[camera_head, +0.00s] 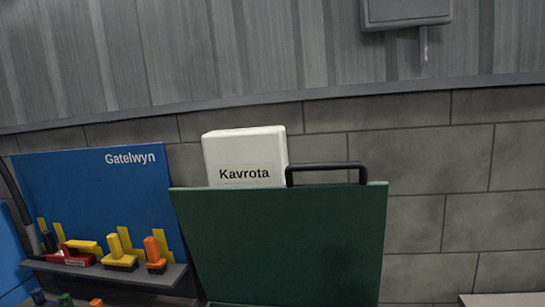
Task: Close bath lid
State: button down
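A dark green lid (283,243) stands raised, close to upright, in the lower middle of the view. A black bar handle (326,170) sits on its top edge, right of the middle. The lid's lower end reaches the bottom edge of the picture, where a thin green edge shows. The inside of the bath is out of view. My gripper is not in view, so its state and its distance to the lid cannot be told.
A white box labelled Kavrota (245,155) is behind the lid, partly hidden. A blue board labelled Gatelwyn (110,195) stands at left, with a grey shelf (125,273) of yellow, orange and red tools. A grey block wall (440,160) is behind. A pale surface (505,299) shows at lower right.

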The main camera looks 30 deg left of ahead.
aim_at(291, 244)
jog(key=u, duration=0.2)
jog(key=i, duration=0.95)
jog(key=z, duration=0.25)
